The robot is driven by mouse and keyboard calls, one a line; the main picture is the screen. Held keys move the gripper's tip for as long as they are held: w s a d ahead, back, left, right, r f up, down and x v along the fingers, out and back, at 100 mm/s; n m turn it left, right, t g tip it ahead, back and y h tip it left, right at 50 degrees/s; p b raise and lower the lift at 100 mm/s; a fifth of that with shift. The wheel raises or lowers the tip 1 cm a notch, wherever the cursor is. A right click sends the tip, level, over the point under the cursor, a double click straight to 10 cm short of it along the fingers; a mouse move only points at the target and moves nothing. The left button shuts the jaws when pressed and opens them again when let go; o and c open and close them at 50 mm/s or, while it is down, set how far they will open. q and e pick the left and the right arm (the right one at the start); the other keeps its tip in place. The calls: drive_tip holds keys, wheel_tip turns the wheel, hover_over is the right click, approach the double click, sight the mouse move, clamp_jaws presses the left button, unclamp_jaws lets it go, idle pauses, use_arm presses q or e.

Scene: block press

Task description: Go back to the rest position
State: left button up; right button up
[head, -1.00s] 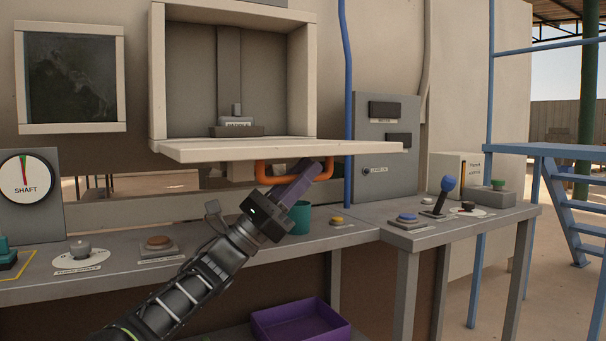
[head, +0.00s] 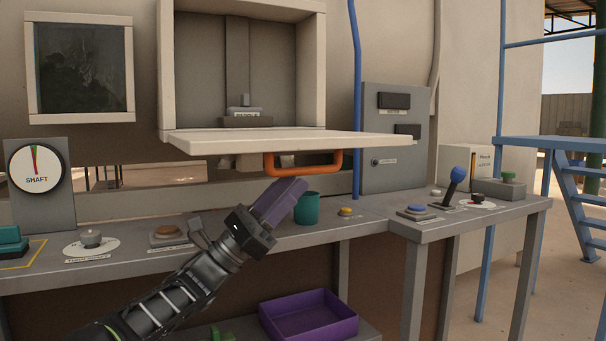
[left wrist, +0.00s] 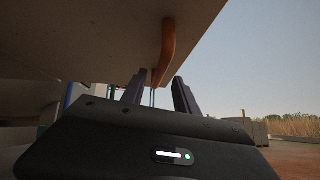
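My left gripper (head: 290,190), with purple fingers, is in front of and below the orange handle (head: 303,163) under the lowered cream door (head: 290,141) of the press box. In the left wrist view, its two fingers (left wrist: 158,92) stand apart with nothing between them. The orange handle also shows there (left wrist: 167,52), above and beyond the fingers, and appears clear of them. The door lies flat, and the box behind it stands open with a labelled grey block (head: 245,116) inside. My right gripper is not in view.
A teal cup (head: 307,208) stands on the bench just behind the left fingers. Buttons, a knob and a blue-topped lever (head: 456,182) are along the bench. A purple tray (head: 310,318) sits on the shelf below. Open air lies in front of the bench.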

use_arm(q)
drive_tip(key=shift+s+a+f, duration=0.2)
drive_tip(key=shift+a+f, duration=0.2)
drive_tip(key=shift+f, duration=0.05)
